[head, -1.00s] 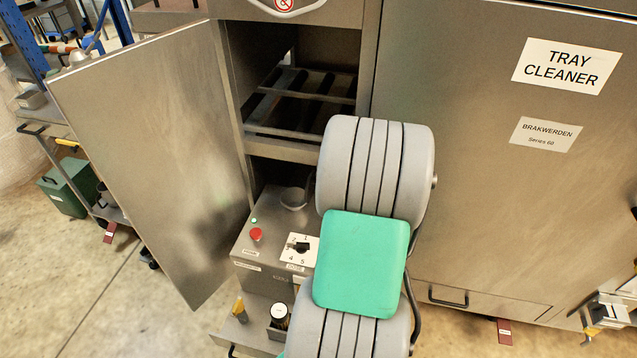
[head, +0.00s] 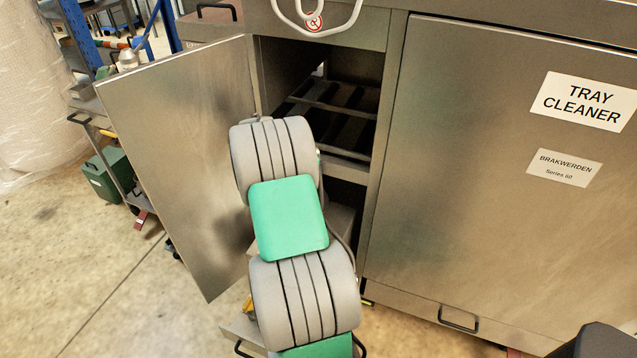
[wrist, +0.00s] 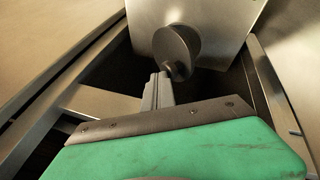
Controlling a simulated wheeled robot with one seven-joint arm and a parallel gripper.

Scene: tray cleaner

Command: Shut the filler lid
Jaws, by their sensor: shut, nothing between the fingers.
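In the wrist view a round dark grey lid (wrist: 176,48), which I take for the filler lid, stands out from a pale metal box (wrist: 205,18). A small stub shows at its lower edge. I cannot tell how far open it is. My gripper (wrist: 160,82) is shut and empty, its narrow fingertips just below and left of the lid, close to the stub. I cannot tell if they touch. In the head view my arm hides the gripper, the lid and most of the control box inside the open cabinet bay.
The cabinet door (head: 180,165) stands wide open on the left. A rack (head: 330,115) sits in the bay above. The closed tray cleaner panel (head: 480,190) is on the right. Metal frame edges (wrist: 270,85) flank my gripper closely. A green box (head: 105,175) stands on the far left floor.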

